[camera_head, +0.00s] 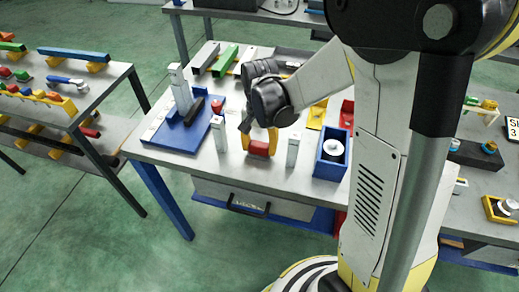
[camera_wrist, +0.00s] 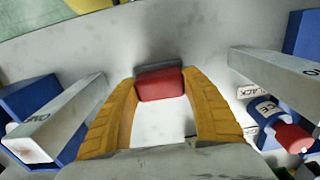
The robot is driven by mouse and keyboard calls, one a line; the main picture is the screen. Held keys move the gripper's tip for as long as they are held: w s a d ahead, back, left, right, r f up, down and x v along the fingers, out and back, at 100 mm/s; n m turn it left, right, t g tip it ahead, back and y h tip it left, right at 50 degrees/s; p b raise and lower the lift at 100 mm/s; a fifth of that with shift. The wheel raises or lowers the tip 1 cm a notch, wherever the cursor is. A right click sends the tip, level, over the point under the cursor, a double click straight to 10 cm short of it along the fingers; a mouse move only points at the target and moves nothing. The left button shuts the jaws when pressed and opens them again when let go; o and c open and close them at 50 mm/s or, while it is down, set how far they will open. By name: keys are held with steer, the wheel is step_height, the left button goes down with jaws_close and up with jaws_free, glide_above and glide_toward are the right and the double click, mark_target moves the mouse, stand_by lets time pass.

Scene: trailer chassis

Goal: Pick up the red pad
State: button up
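The red pad (camera_wrist: 160,86) sits between the tips of my gripper's two yellow fingers in the wrist view, with a dark grey strip along its far side. In the camera_head view the red pad (camera_head: 259,148) is near the front edge of the grey worktable (camera_head: 228,172). My gripper (camera_head: 260,140) points down at it, one finger on each side. In the wrist view the fingers of my gripper (camera_wrist: 161,82) stand wide apart, and the pad fills nearly the whole gap at the tips. I cannot tell whether they press on it or whether it is lifted.
Pale upright posts stand close on the left (camera_head: 219,133) and right (camera_head: 292,149) of my gripper. A blue box (camera_head: 326,168) with a white round part stands further right. A blue base with a tall grey post (camera_head: 181,90) stands left. Another bench (camera_head: 95,85) is at far left.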

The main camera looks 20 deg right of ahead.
mark_target(260, 144)
step_height(260, 144, up, 10)
steer(key=p, duration=0.4)
steer(key=shift+c, duration=0.3)
